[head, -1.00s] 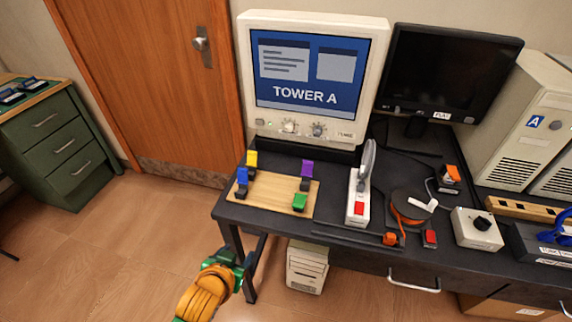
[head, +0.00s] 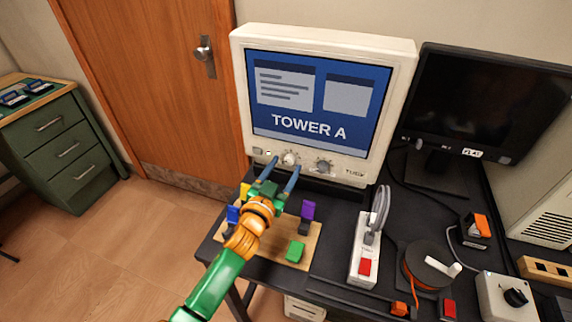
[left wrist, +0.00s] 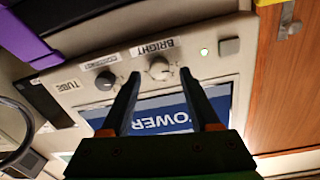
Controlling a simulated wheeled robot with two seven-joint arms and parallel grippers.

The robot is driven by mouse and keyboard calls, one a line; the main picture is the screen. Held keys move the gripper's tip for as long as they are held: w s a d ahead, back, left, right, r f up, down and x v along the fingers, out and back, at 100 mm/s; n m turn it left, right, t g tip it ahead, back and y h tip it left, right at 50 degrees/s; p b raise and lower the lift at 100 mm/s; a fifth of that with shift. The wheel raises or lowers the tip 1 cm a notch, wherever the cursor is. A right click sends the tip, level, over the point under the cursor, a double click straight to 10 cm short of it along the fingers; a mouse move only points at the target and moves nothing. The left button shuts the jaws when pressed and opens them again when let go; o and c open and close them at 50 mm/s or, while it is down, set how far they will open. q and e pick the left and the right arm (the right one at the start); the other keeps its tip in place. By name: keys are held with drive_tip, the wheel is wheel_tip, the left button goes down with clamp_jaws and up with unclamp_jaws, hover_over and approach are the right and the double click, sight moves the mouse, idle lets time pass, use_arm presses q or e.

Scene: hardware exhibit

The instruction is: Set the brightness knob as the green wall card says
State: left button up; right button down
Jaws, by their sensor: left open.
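The cream tube monitor (head: 405,60) shows "TOWER A" on a blue screen. Its pale brightness knob (head: 290,158) sits on the strip under the screen. In the left wrist view, upside down, the knob (left wrist: 160,70) is beside a "BRIGHT" label; its pointer setting is too small to read. My left gripper (head: 284,163) is open in front of the knob. In the left wrist view the open fingertips (left wrist: 160,76) flank the knob; I cannot tell whether they reach around it. The green wall card and my right gripper are not in view.
A darker second knob (head: 323,167) is close to the right of the brightness knob. A wooden board (head: 268,249) with coloured blocks lies below my left arm. A white power strip (head: 362,250), cable reel (head: 428,264) and black monitor (head: 490,100) stand to the right.

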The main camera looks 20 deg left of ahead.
use_arm(q)
drive_tip(key=shift+w+d+f, duration=0.1)
drive_tip(key=shift+w+f, duration=0.1)
drive_tip(key=shift+w, duration=0.55)
drive_tip(key=shift+s, duration=0.15)
drive_tip(key=shift+s+r, duration=0.1)
drive_tip(key=c, duration=0.3)
clamp_jaws()
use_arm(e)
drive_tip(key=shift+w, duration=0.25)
